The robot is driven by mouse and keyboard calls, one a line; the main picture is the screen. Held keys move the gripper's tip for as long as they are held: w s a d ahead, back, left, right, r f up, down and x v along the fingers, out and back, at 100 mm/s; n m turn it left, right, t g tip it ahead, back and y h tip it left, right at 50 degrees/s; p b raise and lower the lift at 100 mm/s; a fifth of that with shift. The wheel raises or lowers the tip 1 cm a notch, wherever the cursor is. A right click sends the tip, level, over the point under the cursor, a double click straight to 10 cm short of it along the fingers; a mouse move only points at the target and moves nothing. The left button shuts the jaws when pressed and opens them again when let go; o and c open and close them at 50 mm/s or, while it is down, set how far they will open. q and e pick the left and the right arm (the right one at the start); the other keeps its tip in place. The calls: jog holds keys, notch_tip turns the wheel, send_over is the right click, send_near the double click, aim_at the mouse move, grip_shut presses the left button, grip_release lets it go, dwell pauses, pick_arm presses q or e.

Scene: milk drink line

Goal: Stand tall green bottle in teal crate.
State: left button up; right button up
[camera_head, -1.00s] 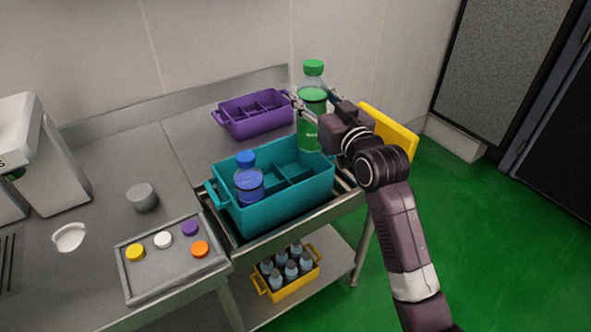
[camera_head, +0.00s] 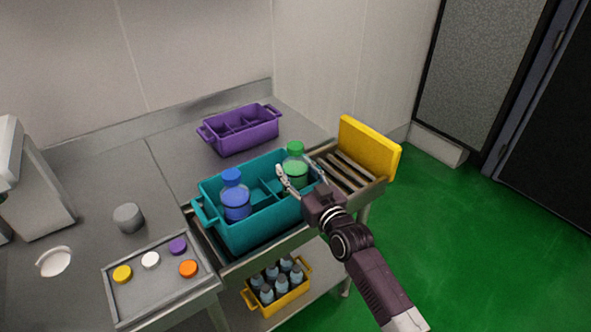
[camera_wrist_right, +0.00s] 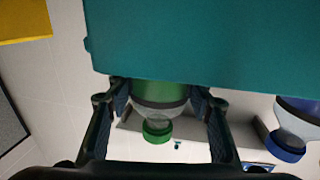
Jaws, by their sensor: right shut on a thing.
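The tall green bottle (camera_head: 295,172) is upright at the right end of the teal crate (camera_head: 262,231), its lower part hidden behind the crate wall. My right gripper (camera_head: 298,183) is shut on the green bottle around its upper body. In the right wrist view the green bottle (camera_wrist_right: 160,97) sits between the two fingers of the gripper (camera_wrist_right: 160,110), with the teal crate wall (camera_wrist_right: 200,40) beside it. I cannot tell whether its base touches the crate floor. My left gripper is not in view.
A blue bottle (camera_head: 235,198) stands in the crate's left part. A purple crate (camera_head: 240,137) is behind. A yellow panel (camera_head: 369,148) stands to the right beyond rollers. A tray (camera_head: 150,290) with coloured caps is at front left. A yellow crate (camera_head: 279,301) of bottles is below.

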jog(key=shift+r, duration=0.1)
jog(key=o, duration=1.7)
jog(key=shift+f, duration=0.2)
jog(key=shift+r, duration=0.25)
jog(key=shift+s+d+f, duration=0.15)
jog(key=shift+s+f, duration=0.05)
jog(key=shift+s, duration=0.15)
jog(key=b+v, duration=0.1)
jog(key=v, duration=1)
jog(key=shift+s+d+r, duration=0.1)
